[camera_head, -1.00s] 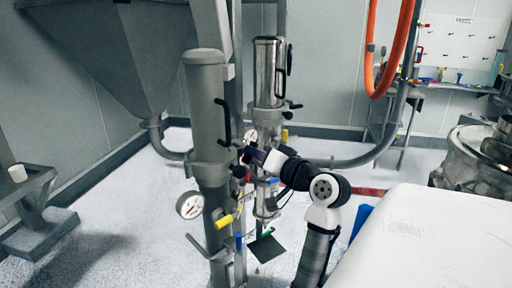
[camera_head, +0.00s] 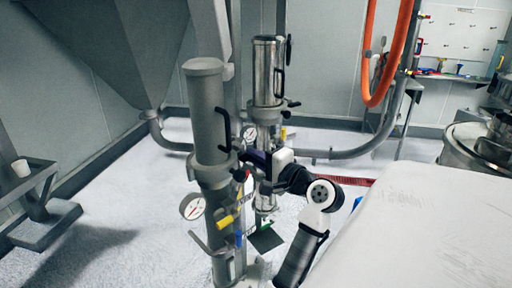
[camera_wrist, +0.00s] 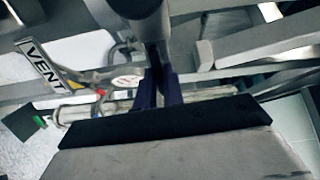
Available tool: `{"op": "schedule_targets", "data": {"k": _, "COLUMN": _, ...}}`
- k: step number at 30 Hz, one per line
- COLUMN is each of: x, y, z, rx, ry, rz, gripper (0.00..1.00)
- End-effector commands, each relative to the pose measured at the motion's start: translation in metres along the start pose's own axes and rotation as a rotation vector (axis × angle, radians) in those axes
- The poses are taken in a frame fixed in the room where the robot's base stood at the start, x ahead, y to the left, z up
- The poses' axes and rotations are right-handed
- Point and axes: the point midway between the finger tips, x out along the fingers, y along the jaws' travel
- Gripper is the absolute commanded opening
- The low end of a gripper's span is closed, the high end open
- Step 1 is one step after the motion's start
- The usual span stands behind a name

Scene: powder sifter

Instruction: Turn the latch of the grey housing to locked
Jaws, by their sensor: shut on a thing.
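The grey housing (camera_head: 203,115) is a tall upright cylinder left of centre in the head view, with a black handle on its right side. My gripper (camera_head: 247,156) reaches in from the right, at the collar low on this housing. The latch's exact angle cannot be told.
A shiny steel housing (camera_head: 268,75) stands just behind and right. A round gauge (camera_head: 192,206) and yellow lever (camera_head: 228,220) sit below the grip. A VENT sign (camera_wrist: 40,65) shows in the wrist view. A white-covered surface (camera_head: 420,230) fills the lower right.

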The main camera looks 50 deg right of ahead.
Motion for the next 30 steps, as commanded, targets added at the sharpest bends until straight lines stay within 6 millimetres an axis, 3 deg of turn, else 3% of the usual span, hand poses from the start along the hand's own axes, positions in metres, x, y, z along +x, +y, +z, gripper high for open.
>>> {"op": "schedule_targets", "data": {"k": 22, "x": -0.0010, "y": -0.0004, "z": -0.0016, "rx": 0.087, "ry": 0.005, "rz": -0.003, "gripper": 0.00}}
{"op": "schedule_targets", "data": {"k": 23, "x": -0.0010, "y": -0.0003, "z": -0.0016, "rx": 0.087, "ry": 0.005, "rz": -0.003, "gripper": 0.13}}
{"op": "schedule_targets", "data": {"k": 27, "x": -0.0008, "y": -0.0001, "z": -0.0012, "rx": 0.086, "ry": 0.004, "rz": -0.002, "gripper": 0.31}}
{"op": "schedule_targets", "data": {"k": 30, "x": -0.0006, "y": 0.0001, "z": -0.0009, "rx": 0.086, "ry": 0.003, "rz": -0.001, "gripper": 0.32}}
